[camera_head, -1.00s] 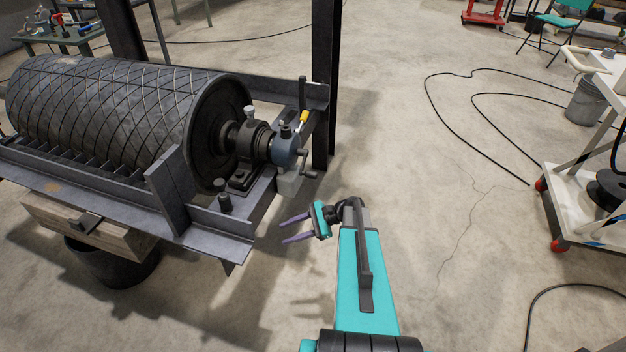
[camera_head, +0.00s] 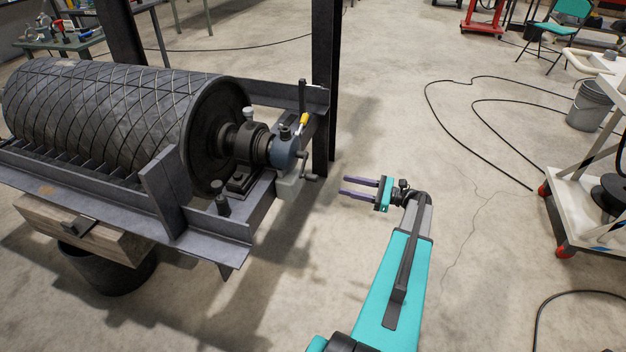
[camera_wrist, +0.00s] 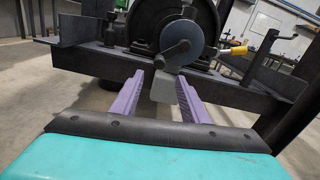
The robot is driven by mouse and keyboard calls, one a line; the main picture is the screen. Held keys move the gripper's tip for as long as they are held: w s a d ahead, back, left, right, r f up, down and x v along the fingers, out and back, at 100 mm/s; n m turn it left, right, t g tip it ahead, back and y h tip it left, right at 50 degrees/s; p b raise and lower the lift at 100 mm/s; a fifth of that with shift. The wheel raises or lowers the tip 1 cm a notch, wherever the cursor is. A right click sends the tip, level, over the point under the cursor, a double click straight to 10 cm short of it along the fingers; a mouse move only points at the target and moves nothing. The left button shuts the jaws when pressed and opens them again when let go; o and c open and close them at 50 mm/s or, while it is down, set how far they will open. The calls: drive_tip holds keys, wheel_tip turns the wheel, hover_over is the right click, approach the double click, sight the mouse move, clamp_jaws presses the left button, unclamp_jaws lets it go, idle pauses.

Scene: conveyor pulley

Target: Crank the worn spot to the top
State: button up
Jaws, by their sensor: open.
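The conveyor pulley (camera_head: 110,105) is a dark drum with diamond-pattern lagging, lying in a steel frame at the left of the head view. At its right end a blue-grey gear housing (camera_head: 285,152) carries a small dark crank (camera_head: 308,168). The crank (camera_wrist: 171,54) also shows in the wrist view, ahead of my gripper, in front of the blue-grey round housing (camera_wrist: 186,42). My gripper (camera_head: 358,189) has purple fingers, open and empty, to the right of the crank and apart from it.
The steel frame (camera_head: 215,258) and a dark upright post (camera_head: 325,90) stand close to the crank. A yellow-handled tool (camera_head: 304,119) is by the housing. A white cart (camera_head: 590,195) stands at right, with cables on the floor. The floor between is clear.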

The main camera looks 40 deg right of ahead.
sight(313, 178)
drive_tip(key=shift+w+a, duration=0.1)
drive_tip(key=shift+a, duration=0.05)
drive_tip(key=b+x, duration=0.1)
drive_tip(key=x, duration=1.2)
drive_tip(key=shift+w+a, duration=0.1)
drive_tip(key=shift+w, duration=0.2)
clamp_jaws()
